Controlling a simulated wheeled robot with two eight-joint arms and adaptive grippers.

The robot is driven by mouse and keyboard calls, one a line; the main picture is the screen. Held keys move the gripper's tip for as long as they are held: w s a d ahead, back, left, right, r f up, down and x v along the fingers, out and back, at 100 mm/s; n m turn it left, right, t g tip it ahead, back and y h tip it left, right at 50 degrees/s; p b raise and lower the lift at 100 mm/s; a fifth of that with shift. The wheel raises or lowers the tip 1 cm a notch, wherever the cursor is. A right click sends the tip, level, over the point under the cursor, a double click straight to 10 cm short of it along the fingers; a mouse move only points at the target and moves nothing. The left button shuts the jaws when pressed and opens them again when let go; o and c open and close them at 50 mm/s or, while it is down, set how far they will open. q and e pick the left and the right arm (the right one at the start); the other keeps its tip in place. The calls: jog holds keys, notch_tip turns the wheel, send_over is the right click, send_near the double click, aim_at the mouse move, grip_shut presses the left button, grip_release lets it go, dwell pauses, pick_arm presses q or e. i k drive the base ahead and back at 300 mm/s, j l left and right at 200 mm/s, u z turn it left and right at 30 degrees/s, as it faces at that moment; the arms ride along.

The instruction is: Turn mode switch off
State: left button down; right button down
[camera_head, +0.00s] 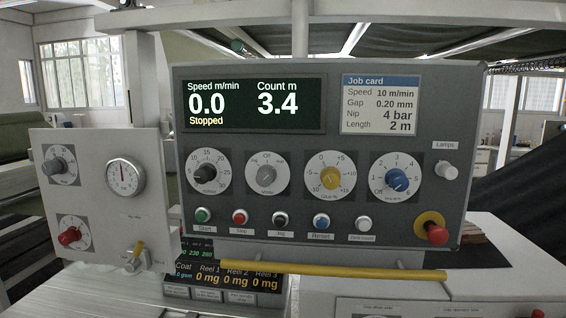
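The mode switch appears to be the grey knob (268,174) on a pale round dial, second from the left in the dial row of the grey control panel (300,236). Small position marks stand around its top; they are too small to read surely, and I cannot tell which one the knob points at. The panel's display (253,105) reads Speed 0.0, Count 3.4 and "Stopped". Neither of my grippers shows in this view, and nothing covers the knob.
Beside the switch are a black speed knob (205,173) and a yellow knob (330,177). Farther right is a blue knob (396,180). Several push buttons sit below, with a red mushroom button (437,234) at lower right. A yellow bar (335,271) runs under the panel.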

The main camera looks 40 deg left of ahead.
aim_at(266, 175)
jog(key=j+u, duration=0.1)
jog(key=u, duration=1.2)
